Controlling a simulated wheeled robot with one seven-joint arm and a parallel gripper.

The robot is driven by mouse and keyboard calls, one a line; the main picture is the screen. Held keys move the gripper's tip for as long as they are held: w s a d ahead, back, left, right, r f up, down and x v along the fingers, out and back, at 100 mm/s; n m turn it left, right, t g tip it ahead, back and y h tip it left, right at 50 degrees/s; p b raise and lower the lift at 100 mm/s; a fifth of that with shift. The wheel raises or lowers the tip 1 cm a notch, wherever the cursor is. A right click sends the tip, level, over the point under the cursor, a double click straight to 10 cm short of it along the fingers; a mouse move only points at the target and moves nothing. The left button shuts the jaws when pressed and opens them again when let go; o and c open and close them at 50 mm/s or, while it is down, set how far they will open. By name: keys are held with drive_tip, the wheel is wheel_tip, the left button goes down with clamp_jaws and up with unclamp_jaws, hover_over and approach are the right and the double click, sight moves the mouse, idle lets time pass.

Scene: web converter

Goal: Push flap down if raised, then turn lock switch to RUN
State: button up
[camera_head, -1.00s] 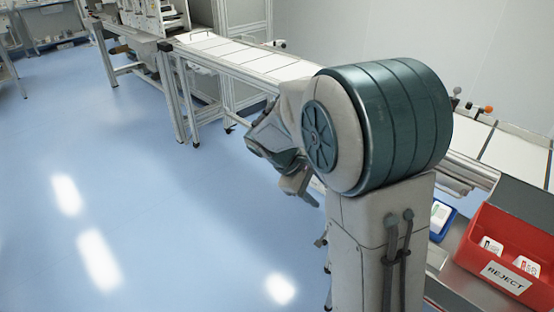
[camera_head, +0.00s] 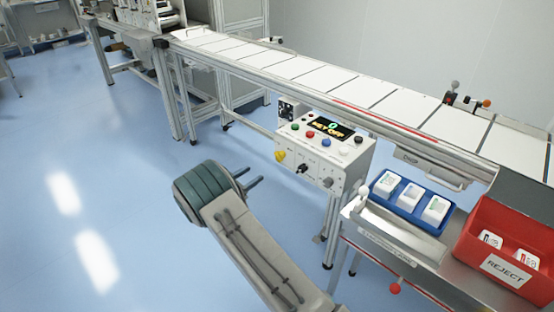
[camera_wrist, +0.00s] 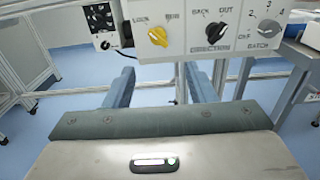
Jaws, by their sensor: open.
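The lock switch is a yellow knob (camera_wrist: 158,36) on the white control panel (camera_wrist: 183,20), between the labels LOCK and RUN. Its bar slants from upper left, on the LOCK side, to lower right. It also shows in the head view (camera_head: 280,156), low on the panel's left. My gripper (camera_wrist: 162,88) is open and empty, its two fingers apart below the panel and clear of the knob. In the head view two dark prongs past my teal arm joint look like its fingers (camera_head: 255,177). I cannot make out a raised flap for certain.
The panel's display (camera_head: 331,128) reads KEY OFF. Black direction (camera_wrist: 216,33) and grey batch (camera_wrist: 268,30) knobs sit right of the lock switch. The conveyor (camera_head: 300,70) runs above. A blue tray (camera_head: 384,204) and red REJECT bin (camera_head: 484,250) stand right. Floor left is clear.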

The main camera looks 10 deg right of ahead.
sight(277, 156)
drive_tip(key=x, duration=1.3)
drive_tip(key=shift+w+d, duration=0.25)
drive_tip(key=shift+w, duration=0.05)
drive_tip(key=shift+f, duration=0.1)
drive_tip(key=c, duration=0.9)
